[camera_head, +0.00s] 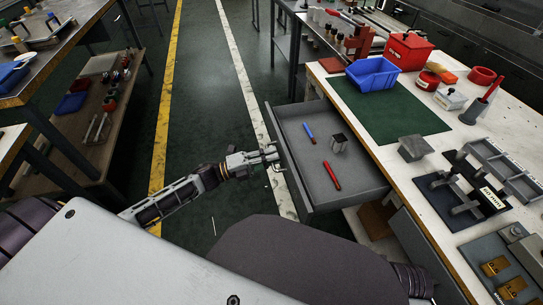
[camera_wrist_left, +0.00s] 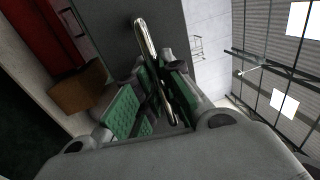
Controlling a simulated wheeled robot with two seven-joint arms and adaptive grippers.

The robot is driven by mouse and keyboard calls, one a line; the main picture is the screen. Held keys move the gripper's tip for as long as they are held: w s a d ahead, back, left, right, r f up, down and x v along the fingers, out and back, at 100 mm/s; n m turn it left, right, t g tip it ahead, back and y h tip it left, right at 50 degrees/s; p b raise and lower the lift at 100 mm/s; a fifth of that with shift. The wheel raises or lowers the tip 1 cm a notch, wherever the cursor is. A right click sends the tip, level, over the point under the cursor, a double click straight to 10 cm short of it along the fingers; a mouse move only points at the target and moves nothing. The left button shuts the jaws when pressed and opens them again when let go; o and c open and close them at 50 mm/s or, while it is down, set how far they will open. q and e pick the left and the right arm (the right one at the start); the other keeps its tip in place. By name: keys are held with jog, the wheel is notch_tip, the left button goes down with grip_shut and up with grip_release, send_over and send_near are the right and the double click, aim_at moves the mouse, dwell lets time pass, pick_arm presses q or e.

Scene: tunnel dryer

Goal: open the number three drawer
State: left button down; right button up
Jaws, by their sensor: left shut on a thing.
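A grey drawer (camera_head: 352,185) stands pulled out from under the white workbench, on its left side. Inside lie a blue marker (camera_head: 309,133), a red marker (camera_head: 331,176) and a small grey metal block (camera_head: 339,143). My left gripper (camera_head: 272,156) is at the drawer's front panel and is shut on its handle. In the left wrist view the shiny metal handle (camera_wrist_left: 146,40) runs between the green-padded fingers (camera_wrist_left: 150,98). No number on the drawer can be read. My right gripper is not in view.
The workbench top holds a green mat (camera_head: 390,110), a blue bin (camera_head: 372,74), a red box (camera_head: 409,50) and black fixtures (camera_head: 462,190). Another bench with a lower shelf (camera_head: 95,120) stands at the left. The floor between, with yellow and white lines, is clear.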

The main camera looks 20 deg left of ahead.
pick_arm(q)
jog(key=c, duration=1.5)
grip_release()
jog(key=shift+a, duration=0.1)
jog(key=shift+v, duration=5.95)
